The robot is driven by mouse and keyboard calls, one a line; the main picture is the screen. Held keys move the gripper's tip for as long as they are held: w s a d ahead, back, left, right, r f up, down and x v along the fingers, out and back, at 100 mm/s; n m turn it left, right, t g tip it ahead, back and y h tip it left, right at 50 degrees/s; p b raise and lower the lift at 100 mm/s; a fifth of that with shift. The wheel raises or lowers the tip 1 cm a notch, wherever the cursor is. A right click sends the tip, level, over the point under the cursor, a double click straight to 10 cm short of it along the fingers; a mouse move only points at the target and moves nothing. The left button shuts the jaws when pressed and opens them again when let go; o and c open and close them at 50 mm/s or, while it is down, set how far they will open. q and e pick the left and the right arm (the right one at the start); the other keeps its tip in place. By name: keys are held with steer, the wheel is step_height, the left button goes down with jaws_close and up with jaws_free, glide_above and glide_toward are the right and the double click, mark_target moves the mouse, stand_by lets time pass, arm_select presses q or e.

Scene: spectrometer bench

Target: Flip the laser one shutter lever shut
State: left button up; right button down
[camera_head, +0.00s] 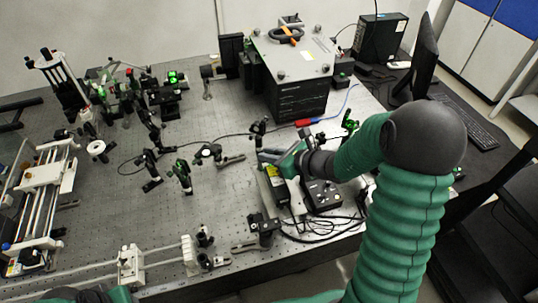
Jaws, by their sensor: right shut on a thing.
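My right gripper (272,159) reaches in from the right, over the far end of a narrow box-shaped laser unit (274,188) with a yellow label. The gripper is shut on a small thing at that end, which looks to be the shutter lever. The lever itself is hidden by the fingers and too small to make out, so I cannot tell its position. My left arm shows only as a green piece at the bottom left edge; its gripper is out of view.
A black control box (322,196) with cables sits right of the laser unit. Several optic mounts stand left on the perforated bench (120,215). A large dark case with a grey top (290,55) stands behind. A monitor (424,58) and keyboard (478,131) are at right.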

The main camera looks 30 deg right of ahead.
steer(key=c, duration=1.5)
jaws_free()
steer(key=p+v, duration=0.1)
steer(key=v, duration=1.5)
steer(key=shift+s+d+r, duration=0.1)
steer(key=shift+s+d, duration=0.1)
steer(key=shift+s, duration=0.2)
